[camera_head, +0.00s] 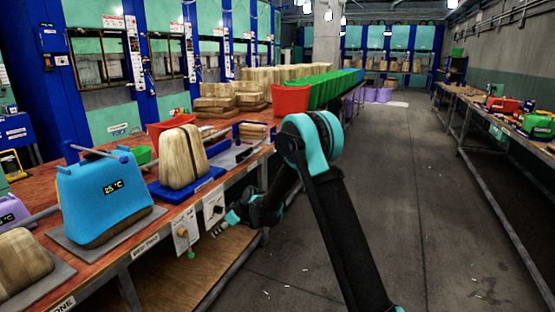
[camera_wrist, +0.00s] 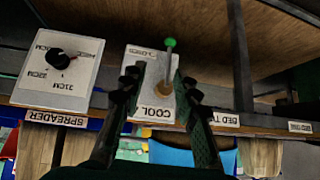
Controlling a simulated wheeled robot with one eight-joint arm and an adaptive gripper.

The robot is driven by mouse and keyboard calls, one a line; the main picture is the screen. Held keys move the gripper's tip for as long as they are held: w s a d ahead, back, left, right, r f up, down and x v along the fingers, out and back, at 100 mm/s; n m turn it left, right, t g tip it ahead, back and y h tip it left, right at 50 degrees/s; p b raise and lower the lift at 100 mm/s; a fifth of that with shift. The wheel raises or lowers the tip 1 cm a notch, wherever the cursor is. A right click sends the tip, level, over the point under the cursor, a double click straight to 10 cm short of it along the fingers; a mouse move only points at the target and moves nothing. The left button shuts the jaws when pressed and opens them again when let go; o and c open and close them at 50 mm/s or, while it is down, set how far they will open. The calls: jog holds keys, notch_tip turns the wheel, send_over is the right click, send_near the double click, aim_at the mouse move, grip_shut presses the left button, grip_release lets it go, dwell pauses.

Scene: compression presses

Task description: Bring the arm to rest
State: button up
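My arm reaches from the lower middle of the head view, bends at a teal joint (camera_head: 311,137), and comes down left to the bench front. My gripper (camera_head: 217,231) is beside the white control panels there. In the wrist view my gripper (camera_wrist: 158,82) has two dark fingers spread apart, with nothing held between them. A lever with a green knob (camera_wrist: 170,43) on the white COOL panel (camera_wrist: 152,101) shows between the fingers. Whether a finger touches it I cannot tell. The green knob also shows in the head view (camera_head: 191,254).
The red-brown bench (camera_head: 118,160) carries a blue press marked 25 °C (camera_head: 104,197) and a wooden block (camera_head: 183,157) on a blue base. A dial panel (camera_wrist: 59,71) labelled SPREADER is beside the COOL panel. The grey aisle floor (camera_head: 420,200) is open to the right.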

jog(key=s+d+r+m+t+h, duration=0.1)
jog(key=s+d+r+m, duration=0.15)
jog(key=d, duration=0.65)
jog(key=s+d+r+m+h, duration=0.15)
jog(key=s+d+r, duration=0.25)
jog(key=d, duration=0.4)
jog(key=s+d+r+m+t+h, duration=0.1)
jog(key=s+d+r+m, duration=0.2)
jog(key=d, duration=0.6)
jog(key=s+d+f+m+h, duration=0.3)
jog(key=s+d+m, duration=0.4)
jog(key=s+d, duration=1.3)
jog(key=s+h, duration=0.1)
jog(key=s, duration=0.1)
jog(key=shift+s, duration=0.35)
jog(key=shift+d+h, duration=0.1)
jog(key=shift+h, duration=0.15)
